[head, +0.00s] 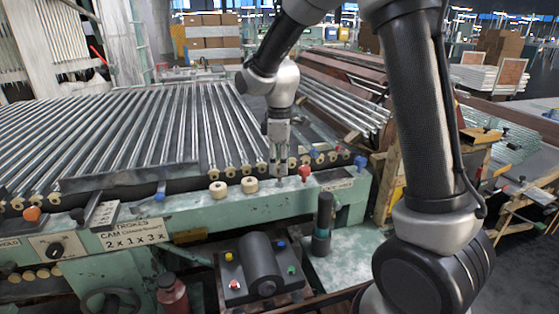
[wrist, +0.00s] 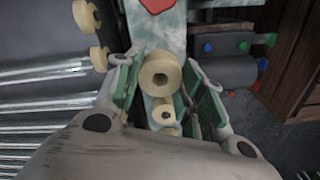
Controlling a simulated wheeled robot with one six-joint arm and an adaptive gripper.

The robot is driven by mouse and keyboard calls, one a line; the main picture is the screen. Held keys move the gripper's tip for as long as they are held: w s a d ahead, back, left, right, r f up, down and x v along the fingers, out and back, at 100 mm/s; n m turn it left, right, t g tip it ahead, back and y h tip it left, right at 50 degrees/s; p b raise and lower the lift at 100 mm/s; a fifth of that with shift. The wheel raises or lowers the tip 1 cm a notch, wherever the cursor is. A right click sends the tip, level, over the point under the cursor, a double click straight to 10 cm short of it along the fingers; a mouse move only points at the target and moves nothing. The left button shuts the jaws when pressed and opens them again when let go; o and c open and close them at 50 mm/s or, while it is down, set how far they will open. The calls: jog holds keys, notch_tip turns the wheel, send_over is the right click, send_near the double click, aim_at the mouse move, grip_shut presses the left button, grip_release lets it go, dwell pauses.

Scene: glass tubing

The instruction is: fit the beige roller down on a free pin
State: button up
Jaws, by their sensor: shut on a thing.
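My gripper (head: 281,172) points down over the pale green front rail (head: 150,232) of the roller bed. In the wrist view my gripper (wrist: 158,72) is shut on a beige roller (wrist: 160,76), a short cylinder with a dark centre hole, seen end-on between the fingertips. In the head view the held roller cannot be made out clearly. Two other beige rollers, one at the left (head: 218,188) and one nearer my gripper (head: 249,185), sit on the rail left of my gripper. They look apart from it. I cannot make out a bare pin clearly.
A red knob (head: 305,172) stands on the rail just right of my gripper, and a blue knob (head: 360,162) farther right. Glass tubes (head: 130,130) fill the bed behind. A dark cylinder on a box with coloured buttons (head: 262,265) and a dark upright post (head: 323,220) are in front.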

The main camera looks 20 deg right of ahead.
jog(key=shift+f, duration=1.3)
jog(key=o, duration=1.1)
jog(key=shift+c, duration=0.2)
notch_tip(320, 180, up, 12)
